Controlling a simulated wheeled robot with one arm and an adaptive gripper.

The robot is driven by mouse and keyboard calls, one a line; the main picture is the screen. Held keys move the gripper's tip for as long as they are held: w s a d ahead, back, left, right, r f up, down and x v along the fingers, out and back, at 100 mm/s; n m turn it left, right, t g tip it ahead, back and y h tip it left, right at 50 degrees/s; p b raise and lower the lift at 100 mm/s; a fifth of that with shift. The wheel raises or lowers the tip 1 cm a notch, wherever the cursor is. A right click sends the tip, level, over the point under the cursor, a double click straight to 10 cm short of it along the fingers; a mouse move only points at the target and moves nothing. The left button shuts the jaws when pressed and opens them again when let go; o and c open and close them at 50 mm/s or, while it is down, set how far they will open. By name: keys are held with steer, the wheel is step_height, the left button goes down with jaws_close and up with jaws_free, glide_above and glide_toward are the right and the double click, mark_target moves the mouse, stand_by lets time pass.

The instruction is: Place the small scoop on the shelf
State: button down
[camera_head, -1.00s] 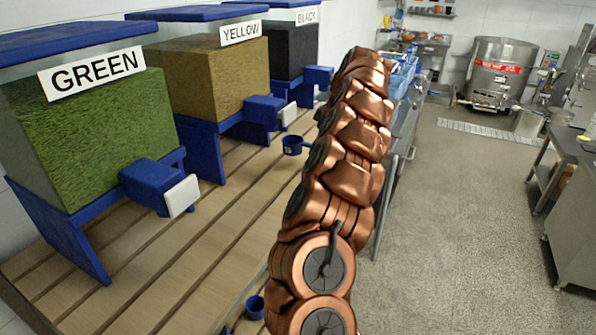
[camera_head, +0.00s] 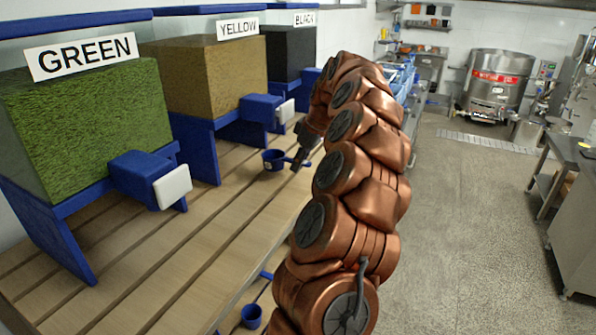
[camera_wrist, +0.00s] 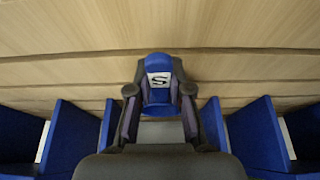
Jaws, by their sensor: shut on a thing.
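The small blue scoop (camera_head: 273,160) is over the slatted wooden surface, in front of the yellow dispenser in the head view. I cannot tell whether it touches the wood. My gripper (camera_head: 301,157) is at its handle, to the right of the cup. In the wrist view my gripper (camera_wrist: 158,95) is shut on the scoop (camera_wrist: 157,64), with a white label marked "S" between the fingers. A second blue scoop (camera_head: 251,316) is at the bottom of the head view, near the front edge of the wood.
Dispensers labelled GREEN (camera_head: 85,125), YELLOW (camera_head: 215,75) and BLACK (camera_head: 290,52) stand in a row on the slatted wooden surface (camera_head: 170,265). Their blue spouts stick out toward the bare slats. Open floor (camera_head: 470,230) lies to the right.

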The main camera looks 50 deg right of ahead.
steer(key=shift+f, duration=0.95)
steer(key=shift+f, duration=0.15)
steer(key=c, duration=1.1)
jaws_free()
steer(key=shift+b+v, duration=1)
steer(key=shift+v, duration=3)
steer(key=p+v, duration=0.1)
steer(key=v, duration=0.3)
